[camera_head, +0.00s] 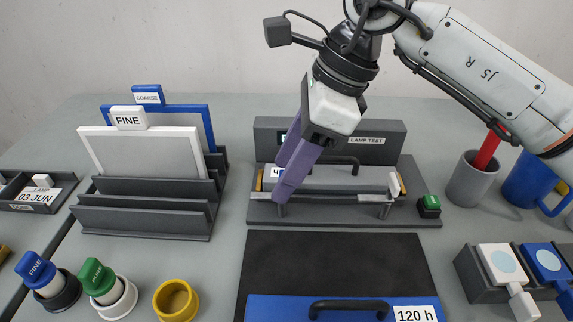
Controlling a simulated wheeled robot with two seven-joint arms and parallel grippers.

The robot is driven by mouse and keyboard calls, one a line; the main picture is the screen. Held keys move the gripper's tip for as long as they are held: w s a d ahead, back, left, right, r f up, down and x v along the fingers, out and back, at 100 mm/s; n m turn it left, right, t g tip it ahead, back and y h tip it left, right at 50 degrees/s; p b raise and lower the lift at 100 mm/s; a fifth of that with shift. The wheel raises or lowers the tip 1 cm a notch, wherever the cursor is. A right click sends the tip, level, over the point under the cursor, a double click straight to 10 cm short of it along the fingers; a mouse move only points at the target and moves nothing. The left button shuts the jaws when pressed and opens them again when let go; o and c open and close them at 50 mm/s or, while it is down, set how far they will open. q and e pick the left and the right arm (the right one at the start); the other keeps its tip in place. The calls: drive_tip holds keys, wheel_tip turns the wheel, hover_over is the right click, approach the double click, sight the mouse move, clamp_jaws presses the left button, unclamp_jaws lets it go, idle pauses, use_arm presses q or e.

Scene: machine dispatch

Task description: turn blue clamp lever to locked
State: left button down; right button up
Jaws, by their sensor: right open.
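My right gripper (284,178) has purple fingers and comes down from the upper right over the left end of the grey lamp-test fixture (345,217). It is open, and I see nothing between the fingers. The fingers hide part of the fixture's left end and its labels. No clearly marked blue clamp lever shows. A blue piece with a pale disc (545,258) sits in a dark block at the lower right, partly cut off by the frame edge. I cannot tell whether it is the clamp lever. My left gripper is not in view.
A white piece (497,257) stands beside the blue one. A green button (429,205), grey cup (470,182) and blue mug (527,183) stand right of the fixture. A dark rack (143,213) stands left. A blue drawer front (275,309) and dark mat (333,262) lie in front.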

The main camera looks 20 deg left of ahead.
drive_tip(key=shift+f, duration=0.25)
drive_tip(key=c, duration=1)
drive_tip(key=shift+c, duration=0.2)
